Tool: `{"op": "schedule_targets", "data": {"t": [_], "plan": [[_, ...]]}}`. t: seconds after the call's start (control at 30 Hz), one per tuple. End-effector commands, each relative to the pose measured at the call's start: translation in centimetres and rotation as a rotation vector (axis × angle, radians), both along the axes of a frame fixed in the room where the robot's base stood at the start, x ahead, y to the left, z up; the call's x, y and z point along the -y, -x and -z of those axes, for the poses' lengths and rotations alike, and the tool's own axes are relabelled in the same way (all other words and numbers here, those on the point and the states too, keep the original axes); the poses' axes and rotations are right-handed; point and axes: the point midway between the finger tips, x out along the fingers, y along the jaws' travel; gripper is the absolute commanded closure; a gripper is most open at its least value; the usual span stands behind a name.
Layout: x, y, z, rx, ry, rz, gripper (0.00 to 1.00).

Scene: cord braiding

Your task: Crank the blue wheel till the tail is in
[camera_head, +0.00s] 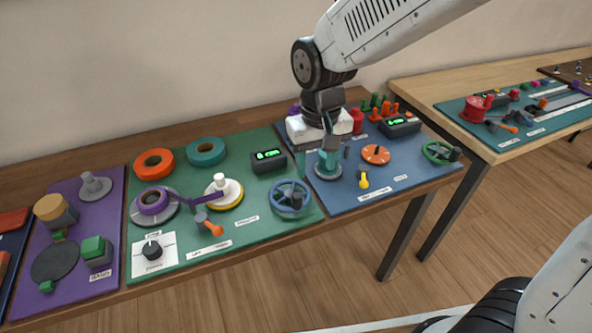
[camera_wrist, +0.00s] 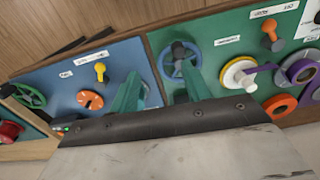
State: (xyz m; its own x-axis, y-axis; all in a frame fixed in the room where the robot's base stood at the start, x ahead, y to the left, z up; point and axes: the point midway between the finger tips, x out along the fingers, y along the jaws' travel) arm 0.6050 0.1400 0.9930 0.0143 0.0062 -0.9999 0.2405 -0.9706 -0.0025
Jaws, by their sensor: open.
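The blue wheel (camera_head: 291,199), a spoked crank wheel with a dark knob, sits at the right front of the green panel. It also shows in the wrist view (camera_wrist: 170,66). My gripper (camera_head: 324,162) hangs above the blue panel, to the right of and behind the wheel. Its teal fingers (camera_wrist: 160,84) are apart with nothing between them. A purple strip (camera_head: 207,198) runs from a purple roll (camera_head: 152,201) to a white and yellow spool (camera_head: 222,193). I cannot make out the tail's end.
An orange lever (camera_head: 209,224) and a black display box (camera_head: 268,160) are near the wheel.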

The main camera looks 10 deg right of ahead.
Motion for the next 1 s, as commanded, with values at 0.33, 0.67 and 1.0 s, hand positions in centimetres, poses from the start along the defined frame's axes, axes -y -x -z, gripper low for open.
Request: {"op": "schedule_targets", "data": {"t": [0.33,0.67,1.0], "plan": [[-3.9,-1.3,4.6,-0.017,0.008,-0.038,0.52],[-3.8,-1.2,9.5,-0.018,0.008,-0.037,0.52],[-3.8,-1.3,11.4,-0.014,0.006,-0.037,0.52]]}}
